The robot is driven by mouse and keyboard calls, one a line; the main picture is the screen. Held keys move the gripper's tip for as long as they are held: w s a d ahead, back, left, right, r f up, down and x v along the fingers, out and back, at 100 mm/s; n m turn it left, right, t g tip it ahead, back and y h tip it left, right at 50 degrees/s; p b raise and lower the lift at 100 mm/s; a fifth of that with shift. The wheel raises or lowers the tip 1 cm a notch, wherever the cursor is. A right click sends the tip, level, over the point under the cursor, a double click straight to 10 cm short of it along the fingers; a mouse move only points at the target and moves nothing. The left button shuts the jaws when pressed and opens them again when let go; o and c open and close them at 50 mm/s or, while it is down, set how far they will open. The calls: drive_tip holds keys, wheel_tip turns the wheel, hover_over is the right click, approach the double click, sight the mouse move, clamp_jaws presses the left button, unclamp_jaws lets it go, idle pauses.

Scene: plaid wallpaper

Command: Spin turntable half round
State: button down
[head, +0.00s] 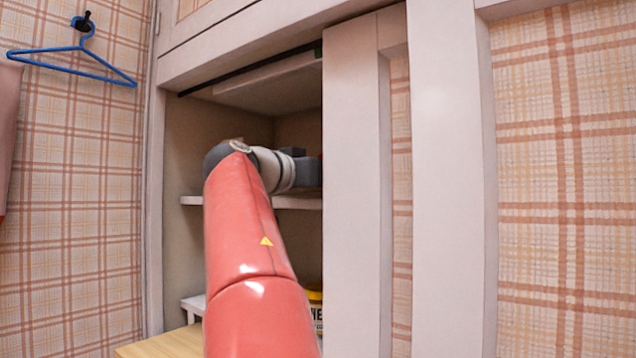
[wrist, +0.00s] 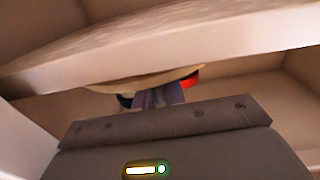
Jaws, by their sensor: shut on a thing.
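The turntable (wrist: 190,73) shows in the wrist view as a tan round edge just below a pale shelf board. Most of it is hidden by that board. My gripper (wrist: 158,97) reaches its near edge, with the fingers shut on it; the exact contact is small and blurred. A red patch and a dark patch show at either side of the fingers; I cannot tell what they are. In the head view, my arm reaches into the open cupboard above the middle shelf. The fingertips and the turntable are hidden there behind the pale door upright.
A sliding door (head: 355,170) closes the cupboard's right side, close to my wrist. The middle shelf (head: 300,202) runs below my wrist. A yellow-rimmed tub (head: 315,308) stands lower down, partly hidden. A blue hanger (head: 75,55) hangs on the left wall.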

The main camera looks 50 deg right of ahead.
drive_tip(key=shift+s+b, duration=0.35)
drive_tip(key=shift+s, duration=0.2)
idle(0.7)
drive_tip(key=c, duration=1.5)
unclamp_jaws()
drive_tip(key=shift+a, duration=0.1)
drive_tip(key=a, duration=0.2)
drive_tip(key=a+b, duration=0.1)
drive_tip(key=a, duration=0.4)
drive_tip(key=shift+s+a, duration=0.25)
drive_tip(key=shift+a, duration=0.15)
